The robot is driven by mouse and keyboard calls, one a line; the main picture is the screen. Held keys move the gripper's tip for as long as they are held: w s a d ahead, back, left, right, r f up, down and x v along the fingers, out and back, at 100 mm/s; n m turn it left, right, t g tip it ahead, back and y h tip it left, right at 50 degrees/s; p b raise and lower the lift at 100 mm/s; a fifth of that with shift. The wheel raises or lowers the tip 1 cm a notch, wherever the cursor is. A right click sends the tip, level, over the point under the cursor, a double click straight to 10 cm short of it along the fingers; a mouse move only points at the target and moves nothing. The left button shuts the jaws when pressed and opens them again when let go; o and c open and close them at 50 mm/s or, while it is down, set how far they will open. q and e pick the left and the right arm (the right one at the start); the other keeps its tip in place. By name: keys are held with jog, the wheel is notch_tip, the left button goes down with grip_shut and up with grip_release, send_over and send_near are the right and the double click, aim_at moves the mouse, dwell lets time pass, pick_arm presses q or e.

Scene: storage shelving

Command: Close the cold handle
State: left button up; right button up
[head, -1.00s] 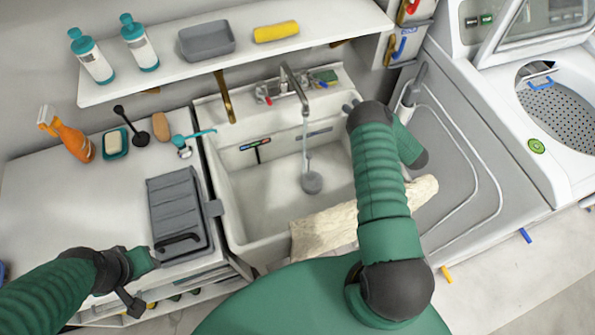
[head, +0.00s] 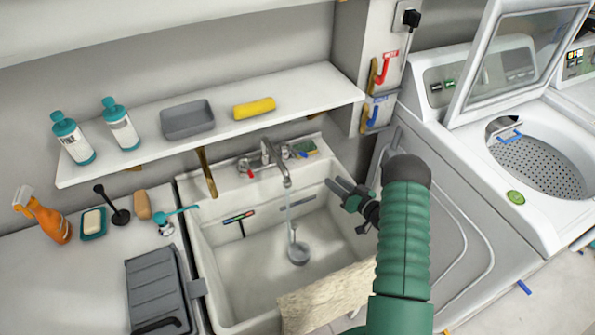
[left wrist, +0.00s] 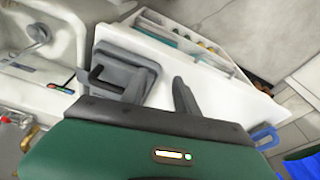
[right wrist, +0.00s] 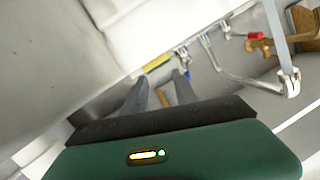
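In the head view a metal faucet (head: 268,155) stands at the back of the sink (head: 215,235), with a red handle (head: 246,168) on its left and a small blue handle (head: 301,153) on its right. A thin stream runs below the spout. The blue handle also shows in the right wrist view (right wrist: 184,54). My right gripper (head: 333,186) is open and empty above the sink's right side, apart from the faucet and to the lower right of the blue handle. My left gripper (left wrist: 158,82) is outside the head view; its fingers look apart over the counter.
Red (head: 387,68) and blue (head: 372,113) wall levers sit on the post. A shelf (head: 220,135) overhangs behind the faucet. A green and yellow sponge (head: 305,146) lies near the blue handle. A washer (head: 520,185) stands at right.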

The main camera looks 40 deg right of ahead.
aim_at(301, 153)
jog(key=w+a+r+n+y+b, duration=0.1)
jog(key=w, duration=0.4)
jog(key=w+a+r+n+t+y+b, duration=0.1)
jog(key=w+b, duration=0.1)
jog(key=w, duration=0.3)
jog(key=w+a+r+n+y+b, duration=0.1)
jog(key=w+a+r+b, duration=0.1)
jog(key=w, duration=0.3)
jog(key=shift+w+t, duration=0.25)
jog(key=shift+t, duration=0.15)
jog(key=shift+c, duration=0.4)
grip_shut()
jog(key=shift+d, duration=0.15)
dwell(0.3)
